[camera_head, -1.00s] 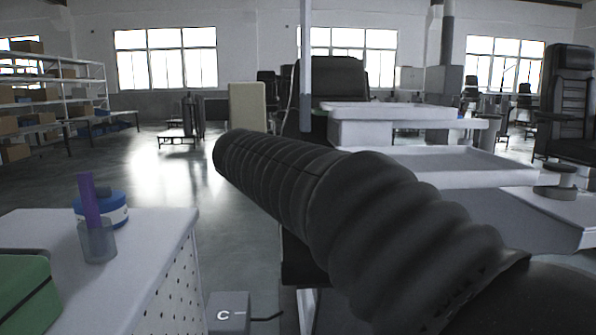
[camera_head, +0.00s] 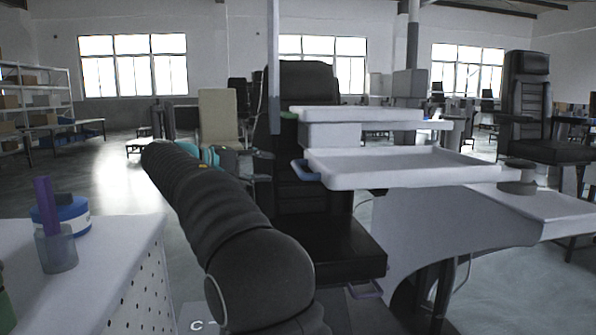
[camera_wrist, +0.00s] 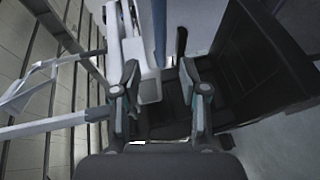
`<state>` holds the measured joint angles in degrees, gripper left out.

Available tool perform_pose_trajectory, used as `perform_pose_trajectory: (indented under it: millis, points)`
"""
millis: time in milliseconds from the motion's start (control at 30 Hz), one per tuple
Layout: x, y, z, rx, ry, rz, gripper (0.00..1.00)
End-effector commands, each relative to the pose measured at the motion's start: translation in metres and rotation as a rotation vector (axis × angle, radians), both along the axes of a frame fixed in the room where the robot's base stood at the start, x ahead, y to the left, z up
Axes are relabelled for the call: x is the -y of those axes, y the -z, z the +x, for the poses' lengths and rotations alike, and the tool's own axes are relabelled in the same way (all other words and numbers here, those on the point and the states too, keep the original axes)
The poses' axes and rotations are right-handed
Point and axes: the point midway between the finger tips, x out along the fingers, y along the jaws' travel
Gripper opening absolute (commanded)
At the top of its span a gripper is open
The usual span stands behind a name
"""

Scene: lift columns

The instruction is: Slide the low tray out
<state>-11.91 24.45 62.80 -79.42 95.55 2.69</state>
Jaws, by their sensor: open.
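The low tray (camera_head: 400,180) is a wide, shallow white tray with a raised rim, below narrower white tiers (camera_head: 362,114) in the head view. A small blue tab (camera_head: 304,171) shows at its left side. My gripper (camera_head: 222,157) appears in the head view as small teal and dark parts beyond my black arm, left of the tray. In the wrist view its two fingers (camera_wrist: 162,98) are apart, with nothing gripped. A white block (camera_wrist: 149,86) shows behind the gap between them. I cannot tell which tray part this is.
A black chair (camera_head: 308,95) stands behind the trays. A grey curved-edge table (camera_head: 460,225) is at right. Open floor lies at far left.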

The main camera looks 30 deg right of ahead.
Motion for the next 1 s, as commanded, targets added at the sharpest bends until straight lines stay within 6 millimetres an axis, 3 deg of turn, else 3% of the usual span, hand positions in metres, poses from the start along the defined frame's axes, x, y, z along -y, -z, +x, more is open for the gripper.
perform_pose_trajectory:
  millis: [300,500,700,1000]
  points:
    - [0.06,0.012,0.007,0.0,0.002,0.001,0.43]
    - [0.086,0.017,0.01,0.0,0.001,0.001,0.43]
    - [0.097,0.019,0.012,0.0,-0.001,0.002,0.43]
    - [0.098,0.019,0.012,0.0,-0.002,0.002,0.41]
